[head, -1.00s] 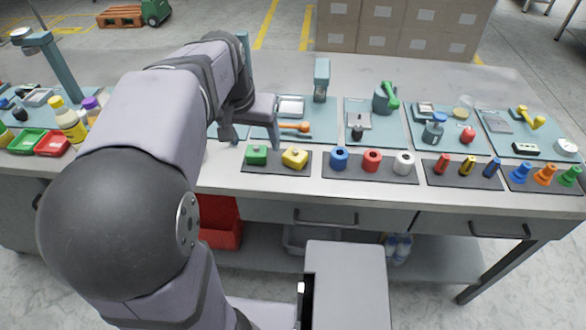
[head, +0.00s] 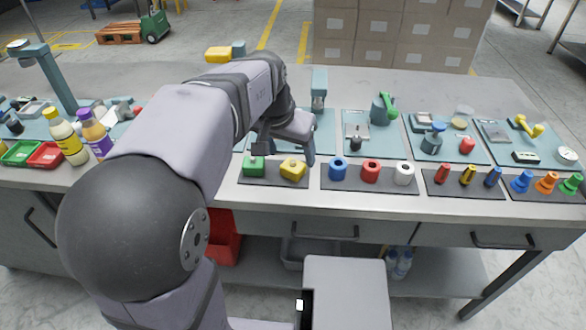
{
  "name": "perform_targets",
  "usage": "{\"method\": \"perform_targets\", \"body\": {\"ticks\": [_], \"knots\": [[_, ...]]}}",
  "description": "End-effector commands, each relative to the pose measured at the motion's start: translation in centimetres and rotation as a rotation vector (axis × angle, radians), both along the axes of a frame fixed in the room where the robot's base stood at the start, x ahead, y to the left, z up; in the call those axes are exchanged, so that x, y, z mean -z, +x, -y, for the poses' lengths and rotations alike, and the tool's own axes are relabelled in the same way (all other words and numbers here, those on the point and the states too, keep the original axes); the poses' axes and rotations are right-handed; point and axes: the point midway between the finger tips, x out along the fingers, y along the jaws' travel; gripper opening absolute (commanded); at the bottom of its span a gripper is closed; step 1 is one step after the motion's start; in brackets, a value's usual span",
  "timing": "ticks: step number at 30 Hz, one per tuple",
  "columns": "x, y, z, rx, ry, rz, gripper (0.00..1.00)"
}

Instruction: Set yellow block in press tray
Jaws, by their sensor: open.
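The yellow block (head: 292,170) sits on a dark mat (head: 272,182) near the front edge of the bench, just right of the green block (head: 254,166). My gripper (head: 285,150) is open and empty, just above and behind the two blocks. One finger is over the green block's side and the other is to the right, behind the yellow block. I cannot tell whether a finger touches either block. A teal press-like column (head: 319,88) stands behind my gripper. The press tray is not clearly visible; my gripper and forearm cover most of that station.
To the right, a mat holds blue (head: 338,168), red (head: 370,171) and white (head: 404,173) rings. Farther right are small coloured cylinders and cones. Bottles (head: 66,138) and green and red bins (head: 46,155) stand at the left. The bench behind the stations is mostly clear.

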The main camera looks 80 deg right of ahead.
Motion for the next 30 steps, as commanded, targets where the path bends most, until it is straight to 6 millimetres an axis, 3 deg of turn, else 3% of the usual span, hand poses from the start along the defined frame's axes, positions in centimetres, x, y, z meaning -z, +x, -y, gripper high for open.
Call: {"method": "perform_targets", "body": {"ticks": [9, 20, 26, 30], "knots": [[3.7, -0.2, 1.2, 0.000, 0.004, 0.000, 0.66], [4.3, -0.3, 1.5, -0.001, 0.001, 0.000, 0.66], [4.3, -0.3, 1.5, -0.001, 0.001, 0.000, 0.20], [4.3, -0.3, 1.6, -0.001, 0.000, 0.000, 0.12]]}}
